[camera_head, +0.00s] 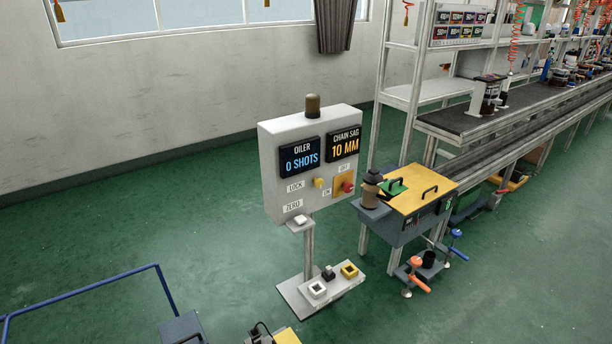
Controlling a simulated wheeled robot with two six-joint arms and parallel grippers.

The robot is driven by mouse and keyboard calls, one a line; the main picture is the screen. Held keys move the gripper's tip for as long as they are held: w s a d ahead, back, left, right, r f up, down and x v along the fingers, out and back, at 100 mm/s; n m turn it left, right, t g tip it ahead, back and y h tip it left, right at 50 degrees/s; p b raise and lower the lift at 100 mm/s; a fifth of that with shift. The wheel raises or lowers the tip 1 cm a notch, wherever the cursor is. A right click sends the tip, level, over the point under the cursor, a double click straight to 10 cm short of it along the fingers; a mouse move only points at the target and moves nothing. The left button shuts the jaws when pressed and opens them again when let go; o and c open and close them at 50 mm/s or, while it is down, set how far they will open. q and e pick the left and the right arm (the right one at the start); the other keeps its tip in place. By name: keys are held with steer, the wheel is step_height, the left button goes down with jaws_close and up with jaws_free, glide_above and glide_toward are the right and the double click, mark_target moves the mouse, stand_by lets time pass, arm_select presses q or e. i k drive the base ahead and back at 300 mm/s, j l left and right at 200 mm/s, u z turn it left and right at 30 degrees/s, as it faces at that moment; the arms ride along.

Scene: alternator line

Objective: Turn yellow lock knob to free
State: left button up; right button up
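A small yellow lock knob (318,183) sits on the front of a grey control box (277,176) on a post, near the middle of the view. Neither of my grippers shows in the head view.
The box's displays read 0 SHOTS (300,159) and 10 MM (344,145). A red knob (347,187) on a yellow plate is right of the lock knob. A yellow-topped cart (415,200) stands close on the right.

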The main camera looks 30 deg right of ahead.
mark_target(319, 182)
steer(key=i+l+u, duration=0.15)
steer(key=l, duration=1.1)
steer(key=i+l+u, duration=0.2)
steer(key=l, duration=1.05)
steer(key=k, duration=0.1)
